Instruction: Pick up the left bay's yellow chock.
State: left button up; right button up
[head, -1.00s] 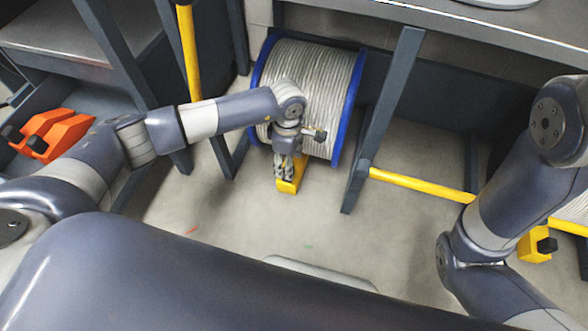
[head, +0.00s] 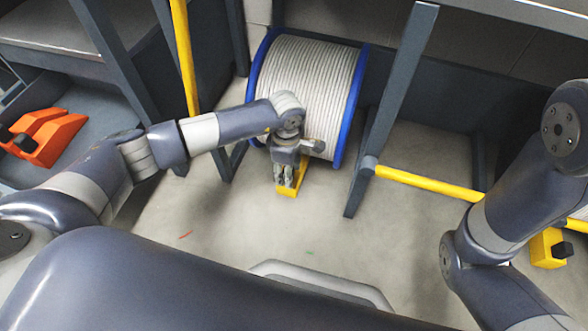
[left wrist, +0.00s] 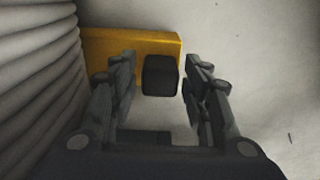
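The left bay's yellow chock (head: 302,178) lies on the floor against the front of the cable drum (head: 305,85), partly hidden by my gripper. In the left wrist view, the yellow chock (left wrist: 145,45) shows beyond the fingertips, with its black knob (left wrist: 160,76) facing the camera. My left gripper (head: 285,182) is over the chock. In the left wrist view, my left gripper (left wrist: 158,78) is open, its fingers on either side of the black knob with a gap on each side. My right arm is at the right of the head view; its gripper is out of view.
Grey posts (head: 392,105) and a horizontal yellow bar (head: 425,183) bound the bay. An upright yellow pole (head: 183,50) stands at left. Another yellow chock (head: 548,248) sits at right, partly behind my right arm. Orange chocks (head: 55,140) lie at far left. The floor in front is clear.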

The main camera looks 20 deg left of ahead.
pick_arm(q)
grip_shut()
jog(key=shift+r, duration=0.15)
